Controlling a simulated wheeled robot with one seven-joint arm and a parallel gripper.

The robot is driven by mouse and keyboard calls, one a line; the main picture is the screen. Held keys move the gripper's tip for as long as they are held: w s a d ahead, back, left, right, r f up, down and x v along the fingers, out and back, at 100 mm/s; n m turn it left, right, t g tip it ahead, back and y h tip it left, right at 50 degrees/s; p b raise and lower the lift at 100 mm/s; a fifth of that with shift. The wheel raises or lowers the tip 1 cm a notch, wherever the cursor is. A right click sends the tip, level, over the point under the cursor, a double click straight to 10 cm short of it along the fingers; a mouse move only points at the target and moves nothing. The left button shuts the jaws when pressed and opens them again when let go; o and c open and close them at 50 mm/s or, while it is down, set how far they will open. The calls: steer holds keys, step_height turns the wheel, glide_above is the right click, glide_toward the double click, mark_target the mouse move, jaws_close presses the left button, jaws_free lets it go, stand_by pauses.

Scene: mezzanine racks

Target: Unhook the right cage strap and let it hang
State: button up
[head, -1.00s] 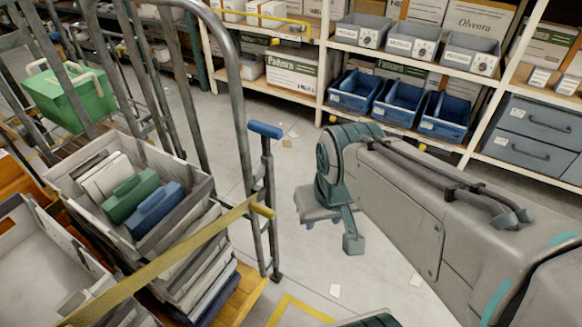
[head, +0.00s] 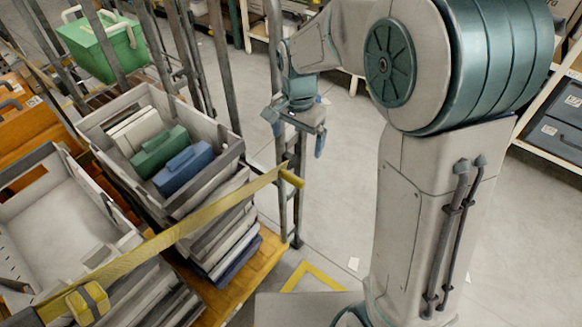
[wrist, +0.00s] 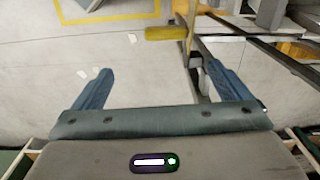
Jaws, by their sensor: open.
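The yellow cage strap (head: 215,213) runs taut across the front of the cart from lower left up to a thin grey post (head: 296,205). Its yellow end grip (head: 291,178) sits at that post, and a yellow buckle (head: 87,303) shows lower left. In the wrist view the end grip (wrist: 172,33) lies ahead of the fingertips, with the strap edge-on beside it. My gripper (head: 296,128) is open and empty, above the end grip in the head view. The wrist view shows its blue fingers spread (wrist: 158,68). The hook itself is too small to make out.
Grey crates (head: 225,160) with folders fill the cart on the left. A green box (head: 100,45) hangs behind them. My arm covers much of the right side. Shelves with a blue-grey drawer (head: 555,138) stand far right.

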mark_target(292, 176)
steer(key=f, duration=1)
steer(key=a+f+p, duration=0.1)
steer(key=f, duration=0.4)
steer(key=shift+w+a, duration=0.1)
steer(key=shift+w, duration=0.3)
